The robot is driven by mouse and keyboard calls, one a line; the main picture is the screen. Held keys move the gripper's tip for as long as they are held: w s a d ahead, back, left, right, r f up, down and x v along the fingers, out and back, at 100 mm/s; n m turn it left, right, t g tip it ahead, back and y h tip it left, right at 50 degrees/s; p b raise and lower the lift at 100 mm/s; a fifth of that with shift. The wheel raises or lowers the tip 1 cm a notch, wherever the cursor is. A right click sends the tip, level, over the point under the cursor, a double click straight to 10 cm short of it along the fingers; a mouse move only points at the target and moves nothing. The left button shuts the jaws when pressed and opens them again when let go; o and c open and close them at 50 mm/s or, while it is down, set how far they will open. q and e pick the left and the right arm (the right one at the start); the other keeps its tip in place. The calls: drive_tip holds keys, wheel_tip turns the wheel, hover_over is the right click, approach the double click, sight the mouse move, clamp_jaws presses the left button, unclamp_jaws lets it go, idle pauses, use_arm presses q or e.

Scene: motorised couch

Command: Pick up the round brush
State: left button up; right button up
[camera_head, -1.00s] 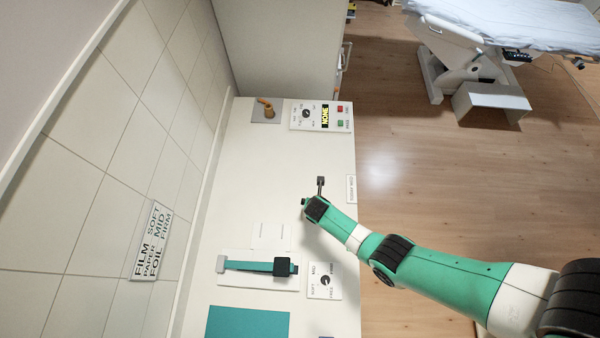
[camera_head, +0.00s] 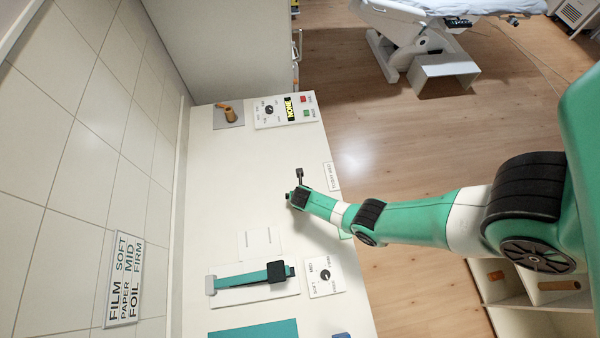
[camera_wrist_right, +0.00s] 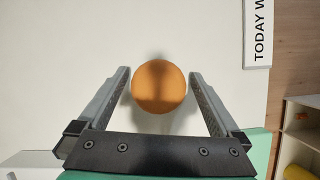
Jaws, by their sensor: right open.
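In the right wrist view, a round orange thing (camera_wrist_right: 159,87), seen from above, lies between the two fingers of my right gripper (camera_wrist_right: 160,74). It looks like the end of the round brush, but I cannot tell for sure. Pale gaps show on both sides, so the open fingers do not touch it. In the head view, my right gripper (camera_head: 292,198) is low over the white counter (camera_head: 225,185), near its right edge. There the gripper hides the orange thing. My left gripper is not in view.
An orange-brown object (camera_head: 229,115) stands on a grey pad at the back, beside a panel (camera_head: 285,111). A teal strap device (camera_head: 255,278) and a dial plate (camera_head: 324,276) lie nearer. Open shelves (camera_head: 490,308) stand lower right. The counter left of the gripper is clear.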

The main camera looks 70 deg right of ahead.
drive_tip(key=c, duration=1.4)
